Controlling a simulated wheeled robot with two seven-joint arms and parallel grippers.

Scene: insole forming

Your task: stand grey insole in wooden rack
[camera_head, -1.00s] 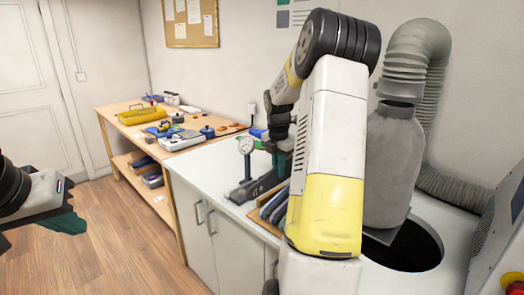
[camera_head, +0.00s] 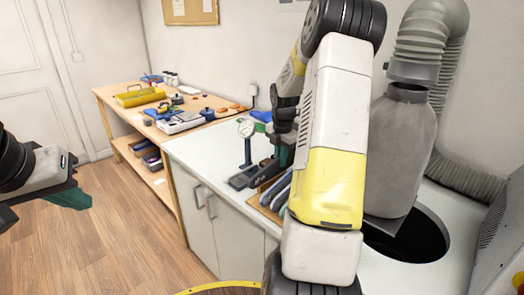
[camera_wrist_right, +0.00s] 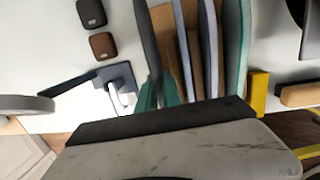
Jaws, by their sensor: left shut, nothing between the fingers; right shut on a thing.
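My right gripper (camera_head: 284,155) is mostly hidden behind my own arm in the head view, low over the white worktop by the wooden rack (camera_head: 266,207). In the right wrist view its green fingers (camera_wrist_right: 158,92) are shut on a dark grey insole (camera_wrist_right: 146,40), which is seen nearly edge-on at the left side of the rack (camera_wrist_right: 164,22). Several blue and grey insoles (camera_wrist_right: 208,45) stand side by side in the rack. I cannot tell whether the held insole touches the rack floor. My left gripper (camera_head: 75,197) is shut and empty, over the floor at far left.
A dial gauge on a stand (camera_head: 246,140) is just left of the rack. A grey canister (camera_head: 397,150) and a round dark opening (camera_head: 420,238) are to the right. A wooden bench (camera_head: 120,108) with tools stands at the back left. Bare worktop (camera_head: 205,155) lies left of the gauge.

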